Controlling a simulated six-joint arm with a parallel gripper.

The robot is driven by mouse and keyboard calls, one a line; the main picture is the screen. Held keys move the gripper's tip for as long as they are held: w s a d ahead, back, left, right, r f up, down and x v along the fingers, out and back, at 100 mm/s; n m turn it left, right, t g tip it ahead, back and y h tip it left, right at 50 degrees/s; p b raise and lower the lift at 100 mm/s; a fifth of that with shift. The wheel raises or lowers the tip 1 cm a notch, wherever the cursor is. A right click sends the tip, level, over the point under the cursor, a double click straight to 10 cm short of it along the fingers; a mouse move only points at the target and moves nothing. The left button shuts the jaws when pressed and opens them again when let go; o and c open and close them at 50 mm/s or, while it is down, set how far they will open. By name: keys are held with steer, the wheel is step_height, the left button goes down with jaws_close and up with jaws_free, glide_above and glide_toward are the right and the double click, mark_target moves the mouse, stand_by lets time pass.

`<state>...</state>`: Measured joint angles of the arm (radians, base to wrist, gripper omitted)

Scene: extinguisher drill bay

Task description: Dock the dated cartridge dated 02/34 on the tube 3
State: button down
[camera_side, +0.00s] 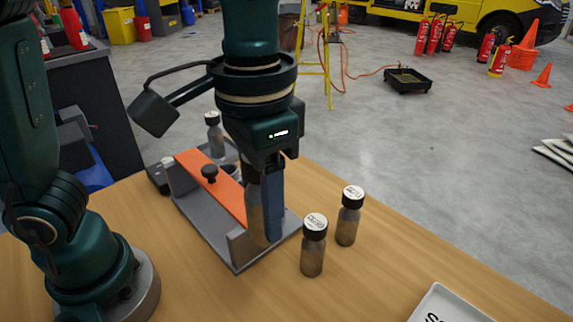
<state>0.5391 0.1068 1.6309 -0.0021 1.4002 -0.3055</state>
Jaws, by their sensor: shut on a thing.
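My gripper (268,236) is shut on a grey cartridge (254,212), upright at the near right end of a grey docking stand (196,212). A finger hides much of it, its date does not show, and I cannot tell whether it touches the stand. An orange bar (190,163) with a black knob runs along the stand. Two dark-capped grey cartridges stand upright on the table to the right, one nearer (313,258) and one farther (347,226). Their white cap labels are too small to read. Another capped cartridge (215,142) stands at the stand's far end. Tube numbers do not show.
A white tray (432,300) with partly cut-off dark lettering lies at the table's front right. The wooden table (385,260) is clear between the tray and the cartridges. A dark cabinet (92,100) stands at the left. Extinguishers and cones are far off on the floor.

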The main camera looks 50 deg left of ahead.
steer(key=w+a+n, duration=0.5)
steer(key=w+a, duration=0.4)
steer(key=a, duration=0.3)
steer(key=w+a+n, duration=0.1)
steer(key=a+n, duration=0.3)
steer(key=a, duration=1.1)
steer(key=shift+w+d+f, duration=0.1)
steer(key=shift+d+f, duration=0.05)
steer(key=shift+f, duration=3)
steer(key=shift+w+d+f, duration=0.1)
steer(key=shift+f, duration=3)
steer(key=shift+s+d, duration=0.1)
steer(key=shift+s, duration=0.1)
steer(key=shift+r, duration=0.15)
steer(key=shift+w+r, duration=0.1)
steer(key=shift+r, duration=0.55)
